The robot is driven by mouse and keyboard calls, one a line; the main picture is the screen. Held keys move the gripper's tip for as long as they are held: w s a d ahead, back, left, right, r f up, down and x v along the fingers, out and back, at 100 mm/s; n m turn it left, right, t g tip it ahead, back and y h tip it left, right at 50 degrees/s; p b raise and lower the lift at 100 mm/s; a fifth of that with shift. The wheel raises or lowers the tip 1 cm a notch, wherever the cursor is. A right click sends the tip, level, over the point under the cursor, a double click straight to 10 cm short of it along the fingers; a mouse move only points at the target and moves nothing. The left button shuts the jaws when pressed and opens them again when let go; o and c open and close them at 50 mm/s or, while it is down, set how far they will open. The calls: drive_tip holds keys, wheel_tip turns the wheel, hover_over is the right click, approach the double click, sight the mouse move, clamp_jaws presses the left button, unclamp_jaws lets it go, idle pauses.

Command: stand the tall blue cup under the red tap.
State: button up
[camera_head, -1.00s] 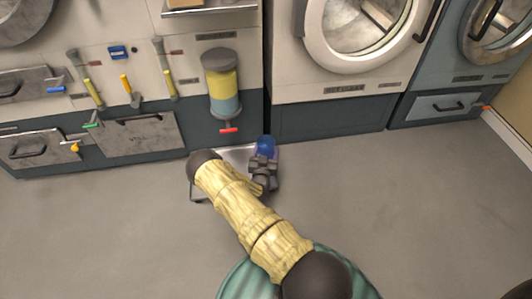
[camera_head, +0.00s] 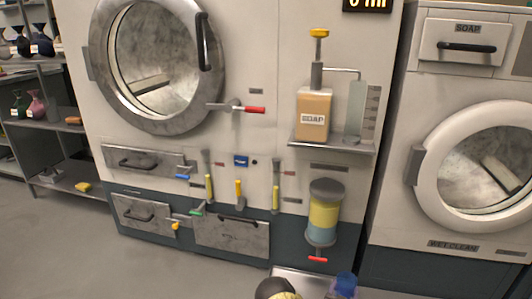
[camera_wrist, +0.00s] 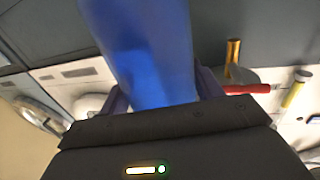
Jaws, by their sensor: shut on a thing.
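The tall blue cup (camera_head: 346,282) shows at the bottom edge of the head view, to the right of and a little lower in the picture than the red tap (camera_head: 317,259). My gripper (camera_wrist: 163,92) is shut on the cup, which fills the middle of the wrist view (camera_wrist: 145,45). In that view the red tap handle (camera_wrist: 247,88) and a brass spout (camera_wrist: 232,52) are to the right of the cup, apart from it. The cup's base and most of my gripper are cut off in the head view.
The tap hangs below a yellow and blue canister (camera_head: 323,222) on the machine front. A pale metal tray (camera_head: 298,279) is low in front, partly behind my arm. A soap bottle (camera_head: 313,115) stands on a shelf (camera_head: 335,144) above. Floor at left (camera_head: 50,250) is clear.

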drive_tip(key=s+a+r+n+t+y+p, duration=0.1)
drive_tip(key=s+a+r+n+y+p, duration=0.2)
drive_tip(key=a+r+p, duration=0.45)
drive_tip(key=s+a+r+n+t+y+p, duration=0.1)
drive_tip(key=a+r+n+y+p, duration=0.3)
drive_tip(key=a+r, duration=0.55)
wheel_tip(320, 180, up, 40)
drive_tip(key=d+m+y+p, duration=0.1)
drive_tip(key=d+p, duration=0.1)
drive_tip(key=p, duration=3.5)
drive_tip(key=shift+f, duration=0.2)
drive_tip(key=s, duration=0.1)
drive_tip(key=s+r, duration=0.2)
drive_tip(key=s, duration=0.1)
drive_tip(key=shift+s, duration=0.1)
drive_tip(key=s+f, duration=0.4)
drive_tip(key=f, duration=0.1)
drive_tip(key=shift+s+f, duration=0.2)
